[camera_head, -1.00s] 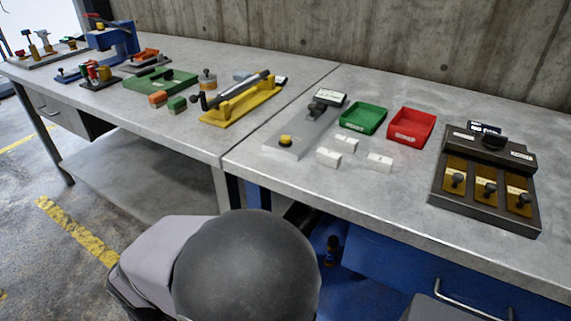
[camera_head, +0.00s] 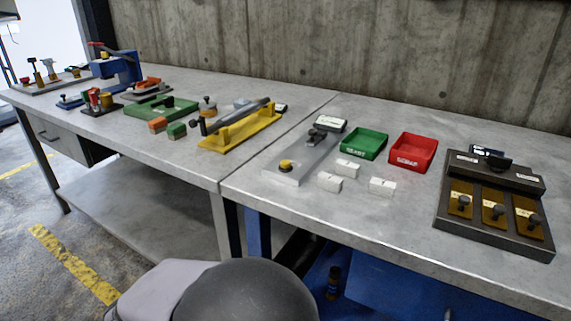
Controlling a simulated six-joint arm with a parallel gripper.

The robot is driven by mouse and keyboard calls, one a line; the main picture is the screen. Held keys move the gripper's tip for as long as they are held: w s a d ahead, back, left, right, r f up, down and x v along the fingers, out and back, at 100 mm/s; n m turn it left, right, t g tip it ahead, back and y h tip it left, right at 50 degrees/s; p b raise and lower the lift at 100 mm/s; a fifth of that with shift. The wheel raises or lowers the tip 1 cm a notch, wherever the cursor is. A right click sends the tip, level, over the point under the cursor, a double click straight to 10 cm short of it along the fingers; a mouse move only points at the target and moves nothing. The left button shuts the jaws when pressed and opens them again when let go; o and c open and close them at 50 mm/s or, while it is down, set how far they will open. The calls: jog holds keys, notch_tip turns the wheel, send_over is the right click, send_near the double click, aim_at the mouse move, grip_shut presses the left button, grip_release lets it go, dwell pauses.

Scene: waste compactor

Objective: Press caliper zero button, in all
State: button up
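No part is clearly readable as a caliper or its zero button at this size. A yellow stand (camera_head: 240,131) on the left bench carries a long dark bar (camera_head: 236,115). A grey plate (camera_head: 301,161) on the right bench has a yellow round knob (camera_head: 286,165) at its near end and a dark part with a pale label at its far end. A black fixture (camera_head: 490,227) at the right has a small dark display (camera_head: 491,153) on top and several brass plates with dark knobs. My gripper is out of view; a dark rounded part of my arm shows at the bottom.
A green bin (camera_head: 364,144) and a red bin (camera_head: 413,153) stand behind several white blocks (camera_head: 383,187). The left bench holds a green fixture (camera_head: 160,108) and a blue press (camera_head: 117,66). Bare bench top lies in front of the white blocks. A concrete wall is behind.

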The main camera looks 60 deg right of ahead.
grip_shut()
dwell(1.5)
